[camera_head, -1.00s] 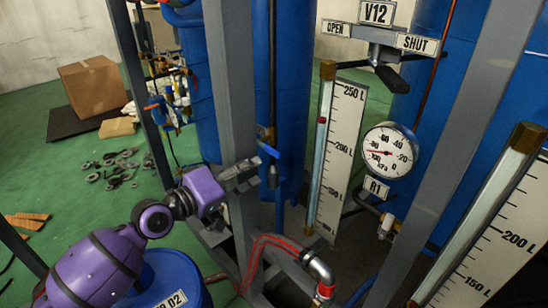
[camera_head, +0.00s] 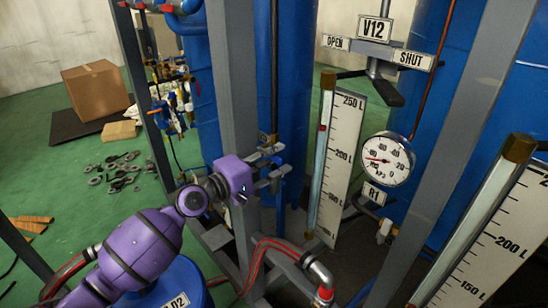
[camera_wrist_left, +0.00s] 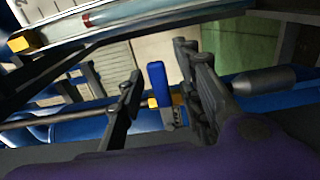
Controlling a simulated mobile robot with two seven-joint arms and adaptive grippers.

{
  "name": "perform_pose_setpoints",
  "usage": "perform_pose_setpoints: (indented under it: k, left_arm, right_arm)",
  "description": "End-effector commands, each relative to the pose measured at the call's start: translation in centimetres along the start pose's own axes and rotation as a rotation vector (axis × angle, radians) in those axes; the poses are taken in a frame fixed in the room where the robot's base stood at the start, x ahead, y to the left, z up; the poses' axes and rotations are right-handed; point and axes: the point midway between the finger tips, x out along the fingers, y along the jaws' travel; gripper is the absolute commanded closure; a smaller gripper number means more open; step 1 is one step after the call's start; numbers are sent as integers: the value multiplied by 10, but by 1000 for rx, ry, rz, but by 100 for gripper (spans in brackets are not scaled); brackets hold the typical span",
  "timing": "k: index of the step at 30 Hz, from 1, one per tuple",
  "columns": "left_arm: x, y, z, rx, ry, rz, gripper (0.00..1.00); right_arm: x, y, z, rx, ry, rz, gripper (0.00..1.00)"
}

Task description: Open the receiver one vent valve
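No label on this valve is readable. In the left wrist view its blue lever (camera_wrist_left: 157,80) stands between the two fingers. My left gripper (camera_head: 274,168) is at this valve, partly overlapping it in the head view. In the left wrist view the gripper (camera_wrist_left: 158,62) is open, with a finger on each side of the lever; contact is unclear. My right gripper is out of view.
A black-levered valve (camera_head: 378,80) labelled V12 has OPEN and SHUT plates. A round pressure gauge (camera_head: 387,158) and a scaled sight glass (camera_head: 323,150) stand right of the gripper. A grey upright post (camera_head: 232,80) is close to my left wrist. Blue tanks stand behind.

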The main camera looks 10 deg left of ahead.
Motion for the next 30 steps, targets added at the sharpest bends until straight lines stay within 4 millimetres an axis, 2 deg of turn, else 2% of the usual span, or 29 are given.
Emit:
perform_pose_setpoints:
  k: [5,13,24,30]
  left_arm:
    - [0,0,0,0,0,0,67]
    - [0,0,0,1,0,0,100]
    - [0,0,-1,-2,0,0,100]
    - [10,2,-7,-34,0,0,100]
  right_arm:
    - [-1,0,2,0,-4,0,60]
    - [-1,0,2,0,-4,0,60]
    - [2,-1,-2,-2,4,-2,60]
    - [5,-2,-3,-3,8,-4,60]
